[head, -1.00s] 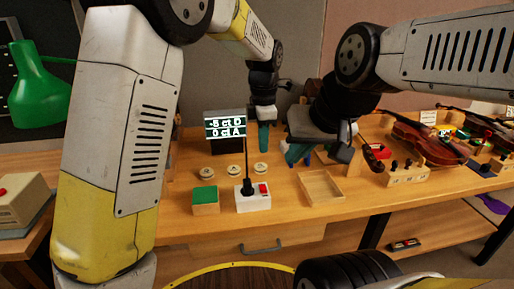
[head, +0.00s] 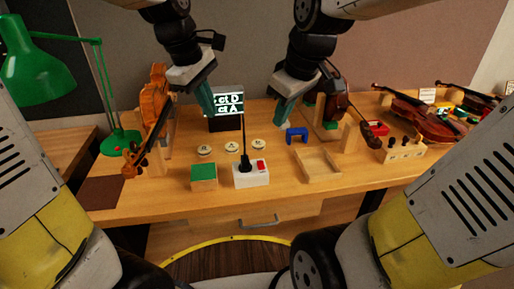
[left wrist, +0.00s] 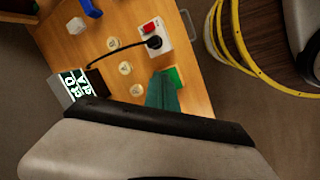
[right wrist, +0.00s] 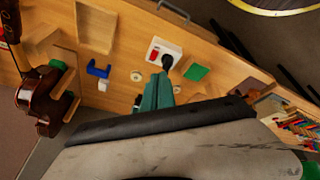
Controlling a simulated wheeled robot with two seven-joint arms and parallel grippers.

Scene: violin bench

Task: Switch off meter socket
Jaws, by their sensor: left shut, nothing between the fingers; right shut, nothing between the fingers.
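The meter socket (head: 251,175) is a white block with a red switch (head: 261,165) and a black plug with a cord, near the bench's front edge. It also shows in the left wrist view (left wrist: 164,29) and the right wrist view (right wrist: 155,49). The meter display (head: 228,103) stands behind it, partly hidden by my left gripper. My left gripper (head: 208,114) is shut and empty, above the back of the bench beside the display. My right gripper (head: 281,122) is shut and empty, above the bench behind and right of the socket. Neither touches the socket.
A green-topped block (head: 204,176) stands left of the socket, and a wooden tray (head: 318,163) lies to its right. Several round discs (head: 231,146) lie behind it. A blue bracket (head: 297,134) is near the right gripper. Violins (head: 154,104) stand at both sides.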

